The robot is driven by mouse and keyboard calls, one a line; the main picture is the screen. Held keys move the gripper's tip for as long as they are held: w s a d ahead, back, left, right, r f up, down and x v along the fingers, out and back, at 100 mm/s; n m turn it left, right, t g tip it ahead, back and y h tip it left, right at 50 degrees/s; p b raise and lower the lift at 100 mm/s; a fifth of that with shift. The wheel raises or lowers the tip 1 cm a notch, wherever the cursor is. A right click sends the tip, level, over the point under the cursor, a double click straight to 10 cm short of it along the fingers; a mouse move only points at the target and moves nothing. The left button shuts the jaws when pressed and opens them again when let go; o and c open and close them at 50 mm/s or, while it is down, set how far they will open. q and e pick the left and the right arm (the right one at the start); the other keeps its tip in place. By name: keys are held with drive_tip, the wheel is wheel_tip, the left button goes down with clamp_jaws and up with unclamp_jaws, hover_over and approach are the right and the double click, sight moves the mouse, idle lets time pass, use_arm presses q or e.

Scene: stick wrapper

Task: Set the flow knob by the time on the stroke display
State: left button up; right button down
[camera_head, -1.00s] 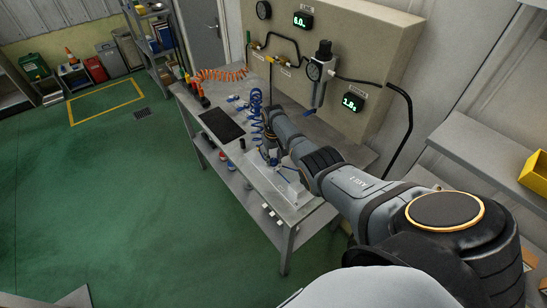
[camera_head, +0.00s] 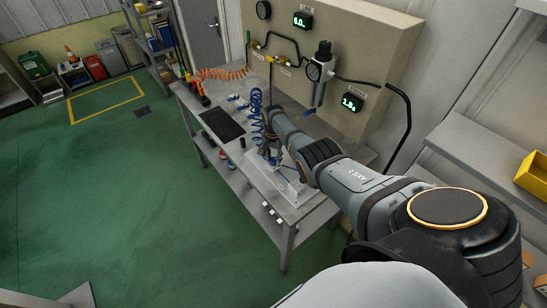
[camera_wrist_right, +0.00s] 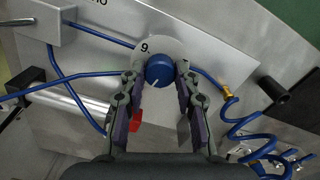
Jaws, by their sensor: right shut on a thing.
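The blue flow knob (camera_wrist_right: 159,70) has a white pointer line and sits in front of a pale dial plate (camera_wrist_right: 181,46) with a "9" showing. My right gripper (camera_wrist_right: 159,78) has its two fingers on either side of the knob, shut on it. In the head view my right gripper (camera_head: 271,152) is small and reaches down to the bench fixture, and the knob cannot be made out there. The stroke display (camera_head: 352,103) on the wall panel reads about 1.8 s in green. My left gripper is not in view.
A second green display (camera_head: 303,21) reads about 6.0. A regulator with a gauge (camera_head: 318,72) hangs on the panel. The bench (camera_head: 188,101) holds a black mat (camera_head: 222,125) and a coiled blue hose (camera_head: 256,108). In the wrist view blue tubes pass close by the fingers.

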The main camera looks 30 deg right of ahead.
sight(274, 159)
drive_tip(key=shift+w+r+m, duration=0.1)
drive_tip(key=shift+w+m, duration=0.05)
drive_tip(key=shift+m, duration=0.85)
drive_tip(key=c, duration=1)
unclamp_jaws()
wheel_tip(274, 159, up, 12)
drive_tip(key=shift+f, duration=0.1)
